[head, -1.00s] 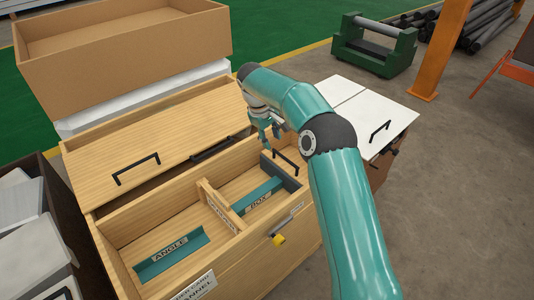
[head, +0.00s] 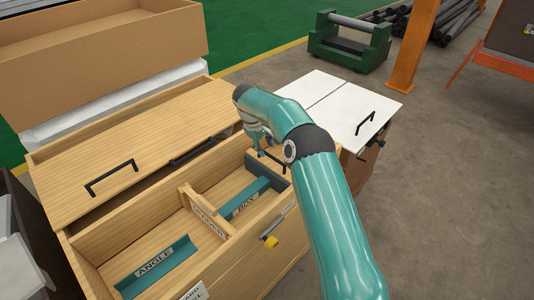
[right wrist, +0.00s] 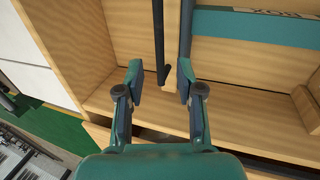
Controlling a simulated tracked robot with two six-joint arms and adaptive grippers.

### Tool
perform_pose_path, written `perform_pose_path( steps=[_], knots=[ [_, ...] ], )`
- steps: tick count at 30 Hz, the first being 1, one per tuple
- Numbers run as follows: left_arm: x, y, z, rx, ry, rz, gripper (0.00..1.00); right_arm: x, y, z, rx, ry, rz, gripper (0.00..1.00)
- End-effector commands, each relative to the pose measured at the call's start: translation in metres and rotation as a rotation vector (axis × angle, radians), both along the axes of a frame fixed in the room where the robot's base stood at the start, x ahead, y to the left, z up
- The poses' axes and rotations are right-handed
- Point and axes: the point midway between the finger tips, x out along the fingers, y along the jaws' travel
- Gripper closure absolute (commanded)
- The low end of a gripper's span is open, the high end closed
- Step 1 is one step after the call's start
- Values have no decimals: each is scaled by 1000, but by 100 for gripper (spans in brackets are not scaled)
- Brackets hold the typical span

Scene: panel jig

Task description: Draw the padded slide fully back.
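The padded slide (head: 265,171) stands at the right end of the open wooden box, its dark grey pad facing the box's inside. A black bar handle (head: 280,163) runs along it, partly hidden by my right gripper. My right gripper (head: 261,149) is at the far end of this handle. In the right wrist view my right gripper (right wrist: 161,82) is open, with the black handle's end (right wrist: 163,72) between its fingertips and a gap on each side. The grey pad edge (right wrist: 186,30) shows beside the handle. My left gripper is not in view.
The box holds a teal ANGLE piece (head: 157,267), another labelled teal piece (head: 244,198) and a wooden divider (head: 207,212). A hinged wooden lid (head: 130,150) lies behind. A white-topped cabinet (head: 345,108) stands at the right.

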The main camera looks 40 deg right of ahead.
Motion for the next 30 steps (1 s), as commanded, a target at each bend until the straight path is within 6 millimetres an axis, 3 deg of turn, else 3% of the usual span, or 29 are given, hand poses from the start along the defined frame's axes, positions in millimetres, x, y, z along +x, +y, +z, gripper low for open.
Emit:
perform_pose_path(
  steps=[6, 18, 20, 25, 30],
  knots=[
    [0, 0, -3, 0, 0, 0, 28, 1, -8, -28, 1, 2, 0, 63],
    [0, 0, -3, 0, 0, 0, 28, 1, -10, -34, 0, -1, 1, 63],
    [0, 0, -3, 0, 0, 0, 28, 1, -10, -34, 0, 0, 1, 70],
    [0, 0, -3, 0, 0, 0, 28, 1, -10, -34, 0, 0, 1, 98],
    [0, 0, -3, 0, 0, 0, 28, 1, -10, -34, 0, 0, 1, 100]
  ],
)
